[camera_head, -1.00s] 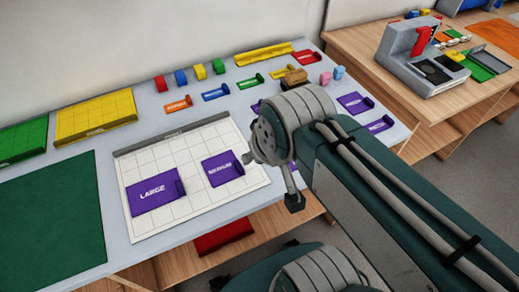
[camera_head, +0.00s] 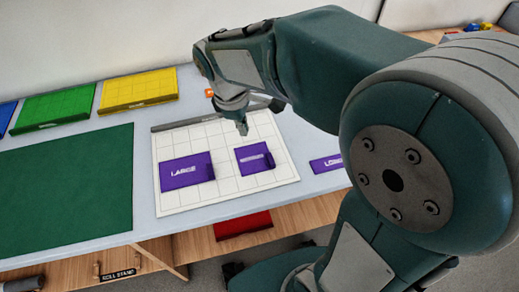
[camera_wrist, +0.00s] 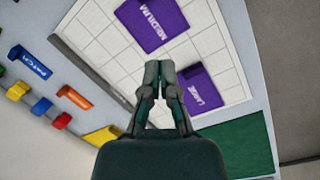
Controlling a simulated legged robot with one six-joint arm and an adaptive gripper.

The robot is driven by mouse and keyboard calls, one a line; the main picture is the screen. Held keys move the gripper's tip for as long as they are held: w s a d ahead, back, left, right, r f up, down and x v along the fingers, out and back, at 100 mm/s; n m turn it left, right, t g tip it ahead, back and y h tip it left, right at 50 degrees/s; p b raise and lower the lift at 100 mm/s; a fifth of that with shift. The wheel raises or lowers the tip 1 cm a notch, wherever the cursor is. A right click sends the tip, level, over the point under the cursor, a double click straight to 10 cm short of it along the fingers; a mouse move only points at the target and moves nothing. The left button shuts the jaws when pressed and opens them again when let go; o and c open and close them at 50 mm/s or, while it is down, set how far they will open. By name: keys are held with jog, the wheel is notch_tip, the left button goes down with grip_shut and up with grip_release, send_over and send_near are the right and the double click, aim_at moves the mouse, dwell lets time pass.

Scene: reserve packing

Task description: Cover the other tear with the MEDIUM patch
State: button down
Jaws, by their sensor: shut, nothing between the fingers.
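The purple MEDIUM patch (camera_head: 254,167) lies flat on the white gridded sheet (camera_head: 225,190); it also shows at the top of the wrist view (camera_wrist: 163,36). The purple LARGE patch (camera_head: 187,178) lies on the same sheet to its left, and shows in the wrist view (camera_wrist: 195,80) partly behind my finger. My gripper (camera_head: 242,130) is shut and empty, above the sheet near the far side of the MEDIUM patch. In the wrist view its fingertips (camera_wrist: 159,68) lie between the two patches. No tear is visible.
A dark green mat (camera_head: 70,190) lies left of the sheet. Yellow (camera_head: 138,88) and green (camera_head: 52,105) trays stand behind. A purple piece (camera_head: 325,163) lies to the right. Small colored pieces, including a blue PATCH holder (camera_wrist: 30,62), lie beyond the sheet's grey bar.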

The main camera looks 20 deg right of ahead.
aim_at(268, 160)
jog(key=f, duration=0.4)
jog(key=f+n, duration=0.1)
jog(key=f, duration=0.3)
jog(key=w+f+n+g, duration=0.1)
jog(key=f, duration=0.3)
jog(key=shift+w+d+f+h, duration=0.1)
jog(key=shift+d+f+h, duration=0.1)
jog(key=shift+f+h, duration=0.15)
jog(key=shift+s+d+r, duration=0.1)
jog(key=shift+s+d, duration=0.15)
jog(key=shift+d, duration=0.35)
jog(key=shift+s+d+r, duration=0.1)
jog(key=shift+s+d, duration=0.1)
jog(key=shift+d, duration=0.4)
jog(key=shift+s+d, duration=0.2)
jog(key=shift+d, duration=0.45)
jog(key=shift+s+d, duration=0.3)
jog(key=shift+d, duration=0.4)
jog(key=shift+f, duration=0.1)
jog(key=shift+w, duration=0.1)
